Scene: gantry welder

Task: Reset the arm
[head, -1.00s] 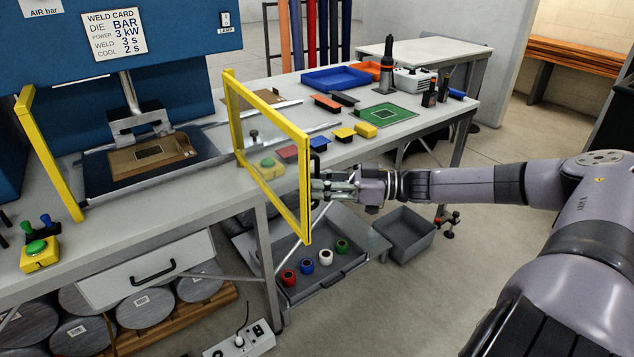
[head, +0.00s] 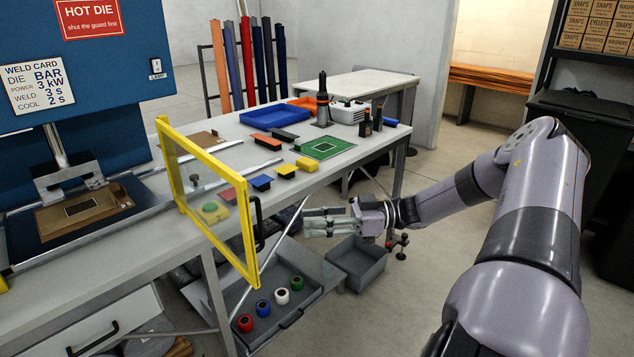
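My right gripper (head: 304,221) is empty, its two fingers apart and pointing left. It hangs in front of the bench, to the right of the yellow-framed guard door (head: 248,238). The door's black handle (head: 258,222) is a short gap away from the fingertips. The guard stands swung out from the welder, its clear pane showing parts behind it. My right arm (head: 520,220) comes in from the right, bent at the elbow. My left gripper and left arm are out of view.
The bench (head: 227,130) holds a blue tray (head: 275,116), a green plate (head: 325,147) and several small coloured blocks. Below are an open drawer with coloured spools (head: 283,297) and a grey bin (head: 357,264).

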